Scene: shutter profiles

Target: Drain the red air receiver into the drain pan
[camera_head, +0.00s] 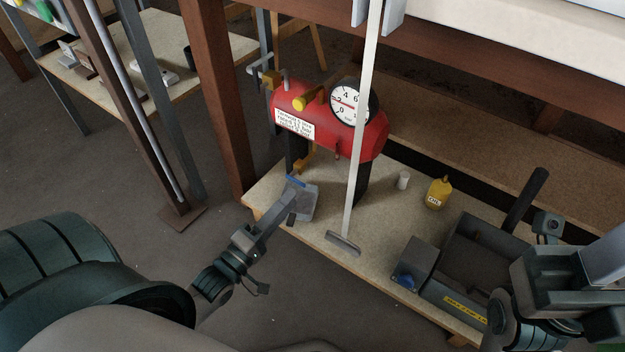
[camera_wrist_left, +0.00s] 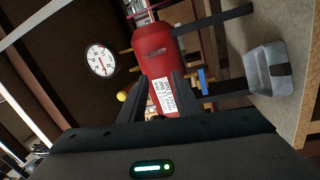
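The red air receiver (camera_head: 374,140) stands on dark legs on a low bench, with a white dial gauge (camera_head: 350,103), a white label and a yellow handle (camera_head: 307,99). In the left wrist view the receiver (camera_wrist_left: 152,42) lies ahead of my fingers. A brass fitting (camera_head: 305,163) hangs below its left end, near a small blue part (camera_wrist_left: 202,76). The grey drain pan (camera_head: 306,204) is at the bench's left edge, and right of my fingers in the wrist view (camera_wrist_left: 262,72). My left gripper (camera_head: 283,202) is open and empty beside the pan. My right gripper (camera_head: 545,285) is at lower right; its fingers are unclear.
A pale upright bar (camera_head: 359,150) with a grey foot stands before the receiver. A white cylinder (camera_head: 403,180), a yellow bottle (camera_head: 438,193) and a grey open-topped box (camera_head: 468,265) are on the bench (camera_head: 310,240). A brown post (camera_head: 222,100) rises at its left.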

